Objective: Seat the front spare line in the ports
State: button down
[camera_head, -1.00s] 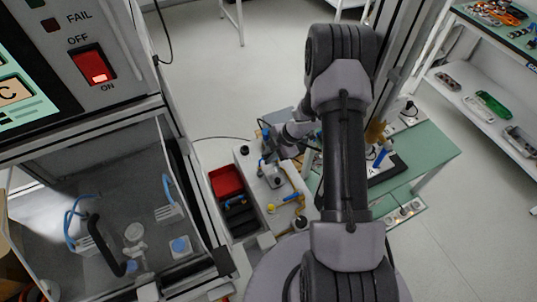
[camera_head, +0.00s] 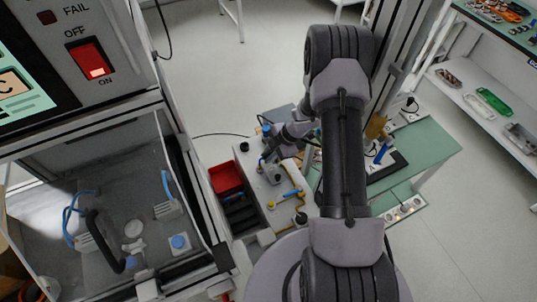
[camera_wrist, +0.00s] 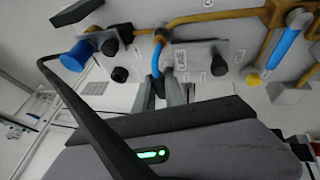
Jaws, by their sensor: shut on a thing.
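In the wrist view, my gripper (camera_wrist: 162,95) is shut on a short blue line (camera_wrist: 157,62). A second blue line (camera_wrist: 283,48) sits farther right, between a grey end and a yellow end. In the head view, my gripper (camera_head: 268,160) is small, over the white bench unit (camera_head: 255,190). A blue line (camera_head: 292,193) shows to its lower right. The held line is mostly hidden there.
In the wrist view, a blue knob (camera_wrist: 75,57) and black knobs (camera_wrist: 120,74) stand near the gripper. In the head view, a red bin (camera_head: 225,178) is left of the unit, and a green table (camera_head: 425,155) is right.

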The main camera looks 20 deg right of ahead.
jog(key=shift+f, duration=0.55)
jog(key=c, duration=1.3)
grip_release()
